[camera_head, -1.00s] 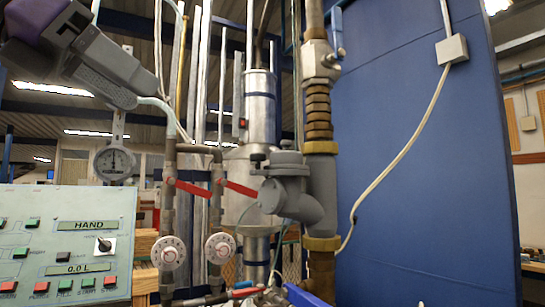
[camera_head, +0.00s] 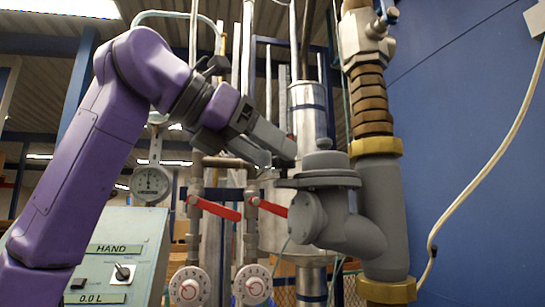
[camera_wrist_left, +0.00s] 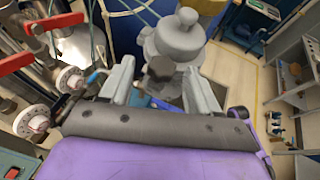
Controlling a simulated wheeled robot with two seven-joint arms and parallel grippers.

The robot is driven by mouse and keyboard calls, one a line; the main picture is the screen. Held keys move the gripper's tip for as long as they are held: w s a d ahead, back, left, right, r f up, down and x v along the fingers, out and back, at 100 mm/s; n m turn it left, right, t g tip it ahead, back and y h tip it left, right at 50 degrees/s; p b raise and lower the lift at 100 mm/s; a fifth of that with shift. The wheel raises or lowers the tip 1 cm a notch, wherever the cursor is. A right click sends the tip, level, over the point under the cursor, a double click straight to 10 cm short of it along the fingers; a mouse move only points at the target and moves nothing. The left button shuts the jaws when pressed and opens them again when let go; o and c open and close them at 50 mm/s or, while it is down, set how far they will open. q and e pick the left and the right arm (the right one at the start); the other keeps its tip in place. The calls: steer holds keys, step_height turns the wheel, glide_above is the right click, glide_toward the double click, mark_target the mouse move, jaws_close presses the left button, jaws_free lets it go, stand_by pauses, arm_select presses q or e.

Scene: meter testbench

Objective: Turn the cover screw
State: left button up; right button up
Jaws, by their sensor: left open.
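The grey meter body (camera_head: 340,215) sits on the vertical pipe. It has a rounded cover (camera_head: 326,161) on its flanged top and a round side cap. In the left wrist view the grey body (camera_wrist_left: 178,45) stands ahead of the fingers, with a darker grey part (camera_wrist_left: 160,67) between the fingertips. I cannot tell which small part is the cover screw. My left gripper (camera_head: 282,152) is just left of the cover, at about its height. Its two fingers (camera_wrist_left: 158,75) are apart, and I see nothing gripped. My right gripper is not in view.
Two red valve levers (camera_head: 216,209) are below my left gripper, above white round dials (camera_head: 189,287). A pressure gauge (camera_head: 151,183) and control panel (camera_head: 115,260) are at left. Brass-fitted pipework (camera_head: 376,146) rises behind the meter. A blue wall (camera_head: 470,130) fills the right.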

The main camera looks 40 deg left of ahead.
arm_select(q)
steer(key=shift+x, duration=0.75)
steer(key=shift+s+r, duration=0.3)
steer(key=shift+s, duration=0.4)
steer(key=shift+w+a, duration=0.1)
steer(key=shift+w, duration=0.1)
steer(key=c, duration=1)
steer(key=shift+c, duration=0.2)
